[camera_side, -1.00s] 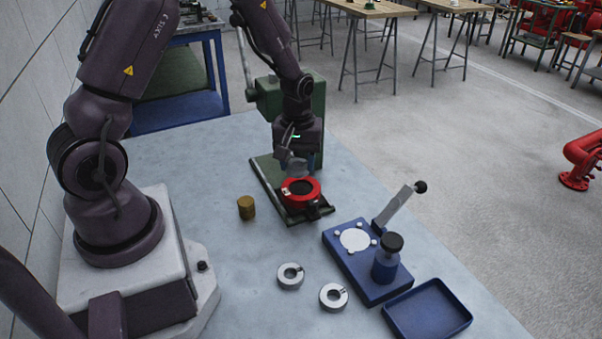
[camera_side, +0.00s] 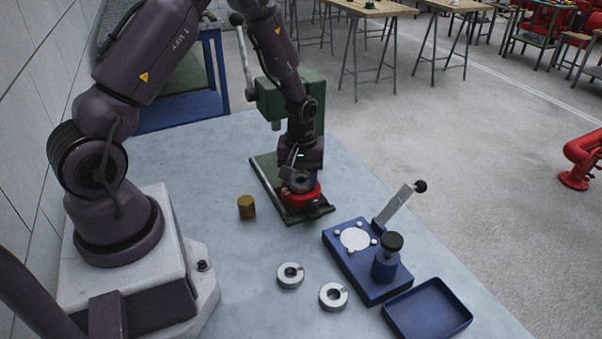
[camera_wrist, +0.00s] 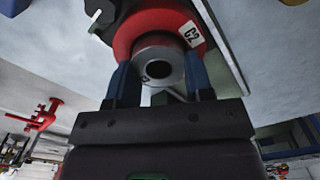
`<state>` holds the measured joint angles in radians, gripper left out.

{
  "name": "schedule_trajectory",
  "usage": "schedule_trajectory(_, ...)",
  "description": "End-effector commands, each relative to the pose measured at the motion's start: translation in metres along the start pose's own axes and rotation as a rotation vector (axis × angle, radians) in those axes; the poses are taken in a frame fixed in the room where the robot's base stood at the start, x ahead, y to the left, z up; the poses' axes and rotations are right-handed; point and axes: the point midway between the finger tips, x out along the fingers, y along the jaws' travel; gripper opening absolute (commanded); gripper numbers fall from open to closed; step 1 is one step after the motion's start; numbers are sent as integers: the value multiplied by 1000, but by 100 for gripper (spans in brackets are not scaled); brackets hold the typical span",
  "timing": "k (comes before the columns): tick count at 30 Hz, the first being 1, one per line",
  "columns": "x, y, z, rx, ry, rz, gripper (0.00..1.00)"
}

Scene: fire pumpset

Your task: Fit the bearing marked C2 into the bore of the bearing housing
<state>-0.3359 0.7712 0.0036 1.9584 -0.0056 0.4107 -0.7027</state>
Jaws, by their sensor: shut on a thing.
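My gripper (camera_side: 299,183) is low over the red bearing housing (camera_side: 301,196), which sits on the green press base. In the wrist view, the blue fingers of my gripper (camera_wrist: 160,78) are shut on a grey ring-shaped bearing (camera_wrist: 157,48), one finger on each side. The bearing lies in front of the red housing (camera_wrist: 128,33), overlapping its opening. I cannot tell whether its far end is inside the bore. A white label reading C2 (camera_wrist: 192,34) shows on the housing's red face. A dark mark on the held bearing is not readable.
Two loose grey bearings (camera_side: 290,284) (camera_side: 333,305) lie on the table. A brass-coloured cylinder (camera_side: 247,207) stands left of the housing. A blue fixture with a lever (camera_side: 350,262) and an empty blue tray (camera_side: 430,331) are at right. The green press column (camera_side: 268,100) rises behind my gripper.

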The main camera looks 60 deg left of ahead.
Motion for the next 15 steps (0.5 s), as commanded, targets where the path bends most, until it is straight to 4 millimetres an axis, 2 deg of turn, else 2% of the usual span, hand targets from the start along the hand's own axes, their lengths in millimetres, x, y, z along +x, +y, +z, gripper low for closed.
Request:
schedule_trajectory(5,3,0,0,1,1,0,18)
schedule_trajectory(6,3,0,0,1,0,0,52)
schedule_trajectory(9,3,0,0,0,0,-1,73)
schedule_trajectory(15,3,0,0,0,-1,-1,73)
